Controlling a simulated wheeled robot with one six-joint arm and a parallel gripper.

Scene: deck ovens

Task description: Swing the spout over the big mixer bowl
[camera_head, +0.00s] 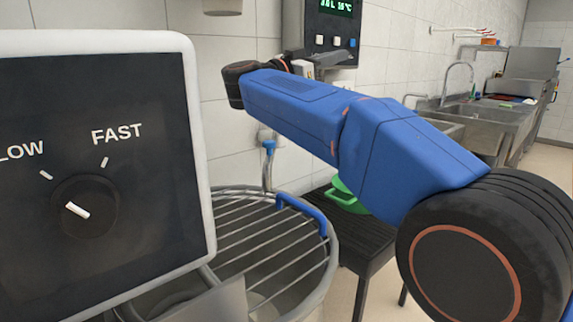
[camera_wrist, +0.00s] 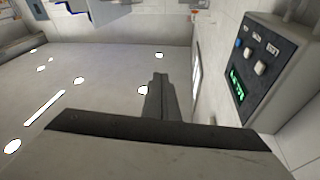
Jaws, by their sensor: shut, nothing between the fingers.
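The big mixer bowl (camera_head: 328,262) stands low in the head view under a round wire guard (camera_head: 262,245) with a blue handle (camera_head: 302,213). A thin upright metal pipe (camera_head: 267,176) with a blue fitting shows behind the bowl's far rim; I cannot tell whether it is the spout. My arm crosses above the bowl and hides part of the wall. My gripper (camera_wrist: 158,82) is shut and empty in the wrist view, with its fingers apart from the water meter (camera_wrist: 262,75) on the right. In the head view its end is near the meter's underside, partly hidden.
The wall meter (camera_head: 333,28) has a lit green display. A dark stand (camera_head: 352,237) with a green item (camera_head: 345,196) is right of the bowl. Steel sinks (camera_head: 480,118) stand along the wall.

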